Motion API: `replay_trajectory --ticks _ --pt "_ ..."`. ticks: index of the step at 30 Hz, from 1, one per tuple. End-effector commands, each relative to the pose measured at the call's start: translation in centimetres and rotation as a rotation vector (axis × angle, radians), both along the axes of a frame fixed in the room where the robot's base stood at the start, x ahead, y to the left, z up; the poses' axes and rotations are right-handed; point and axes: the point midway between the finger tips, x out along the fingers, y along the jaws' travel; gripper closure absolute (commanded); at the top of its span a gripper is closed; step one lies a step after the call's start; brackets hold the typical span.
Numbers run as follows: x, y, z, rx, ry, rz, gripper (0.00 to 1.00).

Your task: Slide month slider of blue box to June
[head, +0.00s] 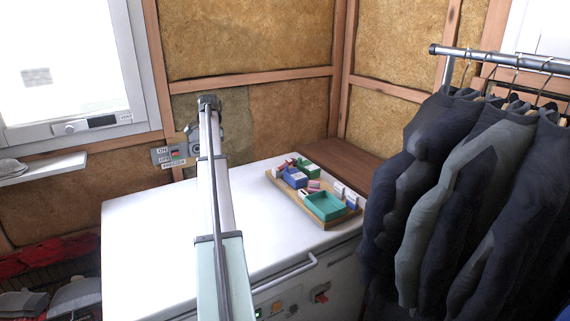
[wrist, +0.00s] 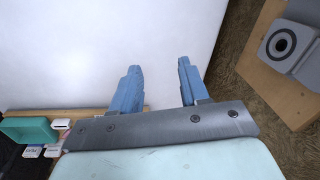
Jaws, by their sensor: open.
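The blue box (head: 295,177) sits in a wooden tray (head: 291,199) on the white chest top, in the head view. Its month slider is too small to make out, and I cannot tell its setting. The blue box is not clearly seen in the wrist view. My gripper (wrist: 159,65) is open and empty over the white surface, its two blue fingers apart. In the head view my arm reaches up past the left of the tray, and its end is apart from the box. My fingers are not clear there.
The tray also holds a teal open container (head: 325,206), a green box (head: 307,167) and several small boxes. Dark jackets (head: 430,200) hang close to the tray's right. A switch panel (head: 176,154) is on the wall behind. The chest top left of the tray (head: 150,225) is clear.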

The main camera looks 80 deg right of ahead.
Motion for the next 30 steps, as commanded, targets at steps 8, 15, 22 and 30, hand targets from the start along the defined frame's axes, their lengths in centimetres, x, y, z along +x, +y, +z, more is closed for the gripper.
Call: replay_trajectory --ticks 8,15,22,30 --pt "-14.6 -6.6 4.1 0.048 0.035 -0.138 0.55" --pt "-24.1 -9.1 6.7 0.084 0.051 -0.22 0.55" --pt "-27.2 -9.5 7.3 0.098 0.056 -0.247 0.55" --pt "-27.3 -9.4 4.2 0.099 0.057 -0.247 0.55"
